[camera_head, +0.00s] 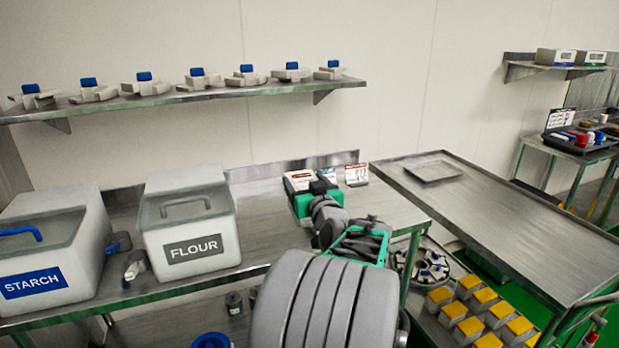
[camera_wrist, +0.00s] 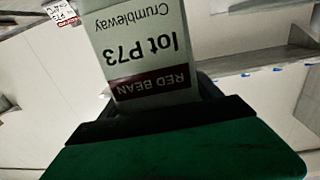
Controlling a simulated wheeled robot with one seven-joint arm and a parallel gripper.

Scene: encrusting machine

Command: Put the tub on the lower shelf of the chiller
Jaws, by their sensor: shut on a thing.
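The tub (camera_head: 297,181) is a pale, box-like container with a red-and-white label; it is at the back of the steel table, near the wall. In the wrist view the tub (camera_wrist: 145,48) fills the upper middle, and its upside-down label reads "RED BEAN", "lot P73", "Crumbleway". My gripper (camera_head: 317,189) is shut on the tub, with dark fingers against it; its green body and black edge also show in the wrist view (camera_wrist: 165,122). I cannot tell whether the tub touches the table. No chiller can be made out in either view.
FLOUR (camera_head: 192,228) and STARCH (camera_head: 48,258) bins stand left on the steel table (camera_head: 385,207). A small sign (camera_head: 356,174) stands right of the tub. A wall shelf (camera_head: 215,91) holds several blue-topped parts. The right-hand table (camera_head: 510,225) is mostly clear, with a shallow tray (camera_head: 433,170).

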